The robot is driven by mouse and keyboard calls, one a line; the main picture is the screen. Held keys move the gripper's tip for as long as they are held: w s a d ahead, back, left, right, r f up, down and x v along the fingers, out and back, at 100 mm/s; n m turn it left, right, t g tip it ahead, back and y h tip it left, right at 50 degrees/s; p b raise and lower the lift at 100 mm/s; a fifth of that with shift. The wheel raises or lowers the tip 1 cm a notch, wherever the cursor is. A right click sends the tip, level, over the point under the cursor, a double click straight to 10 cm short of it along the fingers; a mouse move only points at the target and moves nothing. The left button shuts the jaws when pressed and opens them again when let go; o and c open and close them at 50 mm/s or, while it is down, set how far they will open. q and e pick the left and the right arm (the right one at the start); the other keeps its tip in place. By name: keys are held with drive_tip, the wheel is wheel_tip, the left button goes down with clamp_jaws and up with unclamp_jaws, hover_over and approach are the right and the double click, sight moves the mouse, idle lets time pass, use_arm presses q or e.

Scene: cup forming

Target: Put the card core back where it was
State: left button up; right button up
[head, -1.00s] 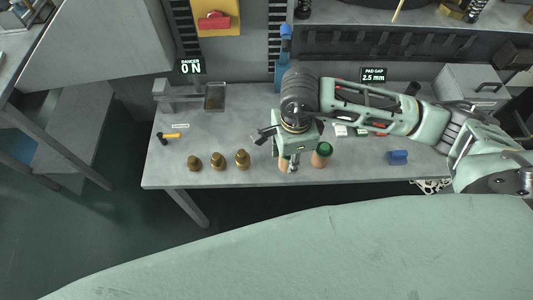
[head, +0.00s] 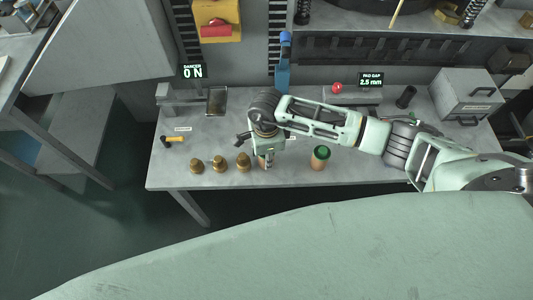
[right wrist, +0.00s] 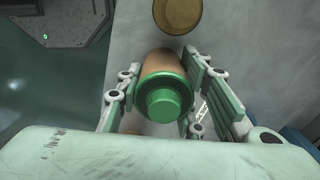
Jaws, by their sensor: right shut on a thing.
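My right gripper (right wrist: 158,92) is shut on a card core (right wrist: 158,62), a brown cylinder with a stepped green end piece, seen end-on in the right wrist view. In the head view the gripper (head: 267,160) is over the front of the bench, just right of the rightmost brass piece. Only a sliver of the held brown core shows there; its lower end is hidden, so I cannot tell whether it touches the bench. A second brown cylinder with a green top (head: 320,153) stands upright to the right of the gripper. My left gripper is out of view.
Three brass pieces (head: 219,164) stand in a row left of the gripper on the grey bench (head: 215,183). A grey box (head: 468,97) and a black cylinder (head: 406,97) stand at the back right. The bench's front edge is close.

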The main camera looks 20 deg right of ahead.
drive_tip(key=shift+f, duration=0.2)
drive_tip(key=o, duration=1.1)
drive_tip(key=shift+r, duration=0.2)
drive_tip(key=shift+r, duration=0.2)
wheel_tip(320, 180, up, 12)
drive_tip(key=b, duration=0.2)
drive_tip(key=shift+f+b, duration=0.15)
drive_tip(key=shift+b, duration=0.25)
